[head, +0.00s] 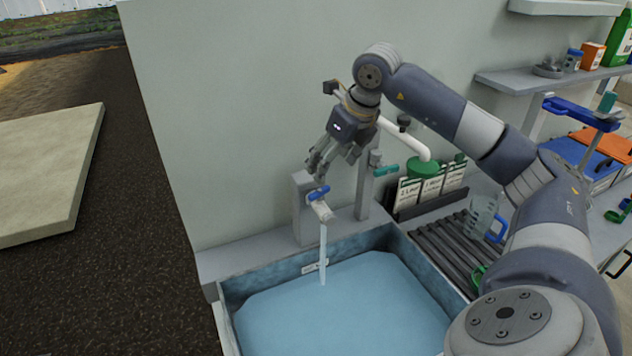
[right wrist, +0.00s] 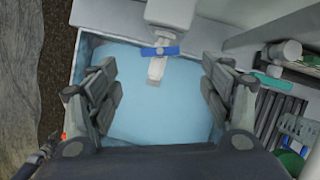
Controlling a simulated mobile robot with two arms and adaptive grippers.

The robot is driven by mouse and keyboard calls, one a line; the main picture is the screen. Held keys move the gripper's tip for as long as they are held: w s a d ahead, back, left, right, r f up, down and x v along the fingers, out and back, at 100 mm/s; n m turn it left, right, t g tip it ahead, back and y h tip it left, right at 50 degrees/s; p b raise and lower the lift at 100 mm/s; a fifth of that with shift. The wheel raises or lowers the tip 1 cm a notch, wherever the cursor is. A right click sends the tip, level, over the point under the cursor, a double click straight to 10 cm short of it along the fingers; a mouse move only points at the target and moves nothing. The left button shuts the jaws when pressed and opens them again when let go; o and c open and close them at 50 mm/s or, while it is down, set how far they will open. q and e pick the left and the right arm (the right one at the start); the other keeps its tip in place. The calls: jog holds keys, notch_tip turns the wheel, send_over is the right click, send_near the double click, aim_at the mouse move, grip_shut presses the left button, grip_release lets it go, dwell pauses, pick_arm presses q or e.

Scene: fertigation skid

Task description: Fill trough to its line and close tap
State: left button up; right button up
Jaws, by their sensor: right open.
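The trough (head: 432,281) holds pale blue water (head: 345,310) over its whole floor. A small white marked plate (head: 315,266) is on its back wall, with the water surface close below it; the exact line is too small to read. The tap (head: 322,211) has a blue handle (head: 318,193), and a stream of water (head: 323,255) runs from its spout into the trough. In the right wrist view the blue handle (right wrist: 160,51) lies crosswise to the spout. My right gripper (head: 328,160) is open just above the tap, its fingers apart on either side of it, not touching the handle.
A second teal-handled valve (head: 386,170) stands right of the tap. A slatted drain rack (head: 445,250) with a clear jug (head: 482,217) is beside the trough. White cards (head: 430,185) stand behind the rack. A wall shelf (head: 520,80) holds bottles at the upper right.

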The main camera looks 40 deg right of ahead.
aim_at(320, 191)
jog(key=p+x, duration=0.1)
jog(key=x, duration=0.4)
jog(key=shift+s+f+p, duration=0.1)
jog(key=shift+f+p, duration=0.3)
jog(key=shift+f, duration=0.1)
jog(key=x, duration=0.2)
jog(key=shift+w+f+p, duration=0.15)
jog(key=shift+w+p, duration=0.15)
jog(key=shift+f, duration=0.4)
jog(key=c, duration=1.1)
pick_arm(q)
jog(key=shift+s+r, duration=1)
jog(key=shift+r, duration=0.2)
pick_arm(e)
jog(key=shift+o, duration=0.2)
